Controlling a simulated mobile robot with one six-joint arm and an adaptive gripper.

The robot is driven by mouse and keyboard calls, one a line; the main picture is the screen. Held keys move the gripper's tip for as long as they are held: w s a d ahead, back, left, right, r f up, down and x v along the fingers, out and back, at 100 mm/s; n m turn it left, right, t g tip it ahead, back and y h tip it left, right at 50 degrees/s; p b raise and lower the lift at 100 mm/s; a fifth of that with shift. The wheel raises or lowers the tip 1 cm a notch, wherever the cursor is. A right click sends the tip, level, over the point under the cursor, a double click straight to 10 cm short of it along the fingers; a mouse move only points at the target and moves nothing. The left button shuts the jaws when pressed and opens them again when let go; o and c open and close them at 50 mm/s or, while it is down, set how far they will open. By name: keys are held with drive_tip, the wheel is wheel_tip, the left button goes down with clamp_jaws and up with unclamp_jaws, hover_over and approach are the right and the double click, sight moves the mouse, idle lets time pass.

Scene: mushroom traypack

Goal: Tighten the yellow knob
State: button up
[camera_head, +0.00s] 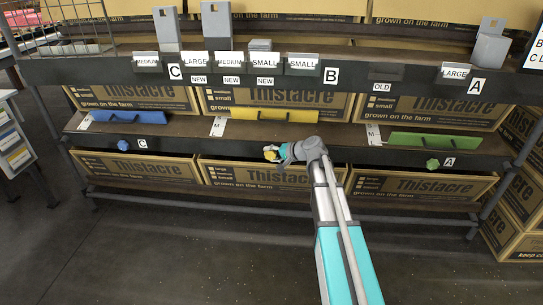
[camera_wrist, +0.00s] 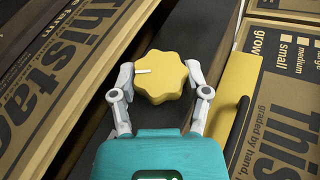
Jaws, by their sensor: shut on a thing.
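The yellow knob (camera_wrist: 162,80) is a lobed disc with a white pointer line on its face, in the middle of the wrist view. My gripper (camera_wrist: 160,82) has its two grey fingers on either side of the knob, shut on it. The pointer line lies toward the left in the wrist view.
A blue knob (camera_head: 123,145) and a green knob (camera_head: 432,164) sit on the same shelf edge, left and right. A yellow flap (camera_head: 275,115) with a dark handle lies above my gripper. Cardboard boxes (camera_head: 245,176) stand below the shelf. The floor in front is clear.

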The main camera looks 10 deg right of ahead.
drive_tip(key=o, duration=1.1)
drive_tip(key=shift+o, duration=0.2)
drive_tip(key=shift+r+h+p, duration=0.15)
drive_tip(key=shift+h+p, duration=0.25)
drive_tip(key=shift+p, duration=0.35)
